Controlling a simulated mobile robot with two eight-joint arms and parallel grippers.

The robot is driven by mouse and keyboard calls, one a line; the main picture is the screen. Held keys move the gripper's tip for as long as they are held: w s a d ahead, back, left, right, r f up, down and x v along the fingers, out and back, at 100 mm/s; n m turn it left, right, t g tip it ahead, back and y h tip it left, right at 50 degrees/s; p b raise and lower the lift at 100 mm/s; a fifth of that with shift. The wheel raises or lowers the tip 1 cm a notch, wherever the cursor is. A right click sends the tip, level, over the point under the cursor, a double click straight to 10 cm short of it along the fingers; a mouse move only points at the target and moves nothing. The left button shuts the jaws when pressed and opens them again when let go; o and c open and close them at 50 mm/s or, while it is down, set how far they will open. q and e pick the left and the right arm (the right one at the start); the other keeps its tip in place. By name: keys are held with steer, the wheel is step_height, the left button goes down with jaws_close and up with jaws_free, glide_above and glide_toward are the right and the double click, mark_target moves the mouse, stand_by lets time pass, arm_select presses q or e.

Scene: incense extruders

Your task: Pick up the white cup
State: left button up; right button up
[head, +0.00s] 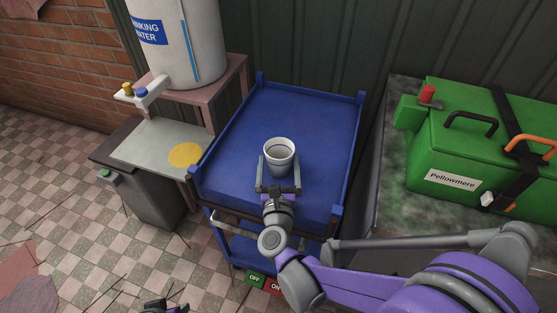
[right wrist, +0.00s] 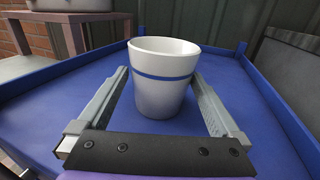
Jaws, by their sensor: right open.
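The white cup (head: 279,151) stands upright on the blue cart's top (head: 312,118), near its middle. In the right wrist view the cup (right wrist: 161,80) shows a thin blue band below its rim. My right gripper (head: 279,165) is open, with one finger on each side of the cup. In the right wrist view the gripper (right wrist: 160,100) shows a gap between each finger and the cup wall near the base. A small dark piece at the bottom edge of the head view (head: 163,307) looks like my left gripper; its jaws cannot be made out.
The blue cart has raised edges and corner posts. A green box labelled Pellowmere (head: 475,150) sits on a counter at the right. The cart top around the cup is clear.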

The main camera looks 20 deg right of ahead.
mark_target(279, 148)
steer(key=b+x, duration=0.1)
steer(key=x, duration=0.4)
steer(key=shift+w+d+r, duration=0.15)
steer(key=shift+w+r, duration=0.05)
steer(key=shift+w, duration=0.1)
steer(key=c, duration=1.2)
